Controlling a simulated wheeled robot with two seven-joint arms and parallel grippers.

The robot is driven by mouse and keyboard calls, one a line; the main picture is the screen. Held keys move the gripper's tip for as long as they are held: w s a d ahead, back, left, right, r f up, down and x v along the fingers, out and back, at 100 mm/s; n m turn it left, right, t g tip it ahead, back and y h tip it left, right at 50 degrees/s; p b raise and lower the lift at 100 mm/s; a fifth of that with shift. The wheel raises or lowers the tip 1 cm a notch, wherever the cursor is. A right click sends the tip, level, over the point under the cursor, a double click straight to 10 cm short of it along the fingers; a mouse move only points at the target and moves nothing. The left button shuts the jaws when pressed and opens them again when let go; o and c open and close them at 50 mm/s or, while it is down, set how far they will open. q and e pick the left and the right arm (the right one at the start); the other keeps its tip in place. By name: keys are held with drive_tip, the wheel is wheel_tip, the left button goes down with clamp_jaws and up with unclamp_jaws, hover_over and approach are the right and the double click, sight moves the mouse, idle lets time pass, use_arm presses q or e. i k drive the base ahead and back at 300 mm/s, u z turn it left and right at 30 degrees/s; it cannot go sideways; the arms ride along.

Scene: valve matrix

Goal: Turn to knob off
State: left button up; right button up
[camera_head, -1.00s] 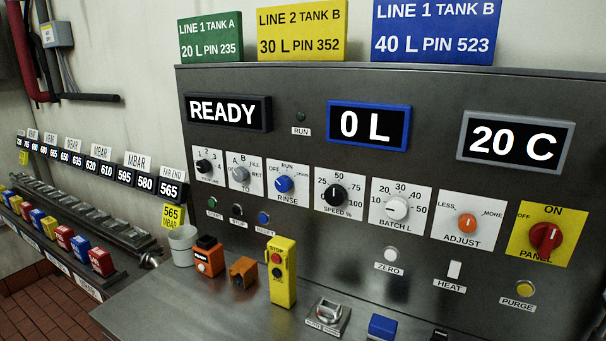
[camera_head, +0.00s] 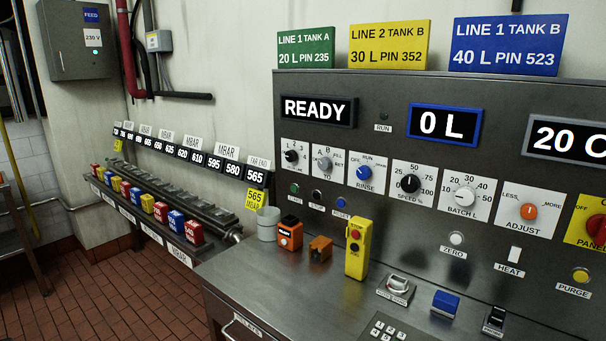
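The steel control panel (camera_head: 395,105) carries a row of knobs. The blue RINSE knob (camera_head: 364,172) has an OFF mark at its upper left; its exact pointing is too small to tell. The red PANEL knob (camera_head: 597,230) on a yellow plate, with an OFF label at left, is cut by the right edge. Between them are the black SPEED knob (camera_head: 410,184), white BATCH L knob (camera_head: 464,196) and orange ADJUST knob (camera_head: 529,211). A small black knob (camera_head: 292,156) and a grey knob (camera_head: 325,164) sit at left. Neither gripper is in view.
A steel counter (camera_head: 300,285) below the panel holds a grey cup (camera_head: 268,224), orange boxes, a yellow button box (camera_head: 357,248), a blue block (camera_head: 444,303) and a keypad (camera_head: 388,329). A valve row (camera_head: 160,212) stands at left. Tiled floor (camera_head: 95,290) is clear at lower left.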

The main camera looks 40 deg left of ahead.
sight(324, 164)
drive_tip(key=k, duration=0.35)
drive_tip(key=u, duration=0.9)
